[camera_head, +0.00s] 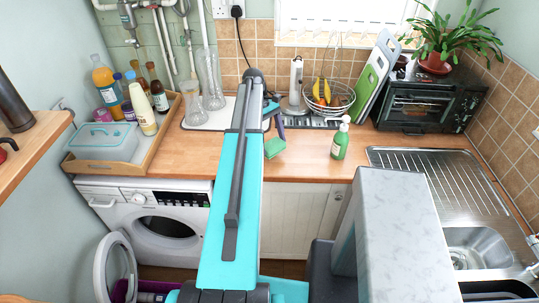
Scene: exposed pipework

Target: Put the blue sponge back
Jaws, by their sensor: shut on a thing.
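A sponge with a blue-purple upper part and a green block (275,148) below it shows just right of my arm, over the wooden counter. My gripper (271,110) is at the far end of my turquoise arm, mostly hidden behind the arm. It is shut on the sponge's upper part, and the green block hangs below. I cannot tell whether the block touches the counter.
A green soap bottle (340,138) stands right of the sponge, with a wire fruit basket (329,101) behind. A steel sink (478,248) and drainer (415,160) are on the right. A wooden tray (151,150) of bottles is on the left.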

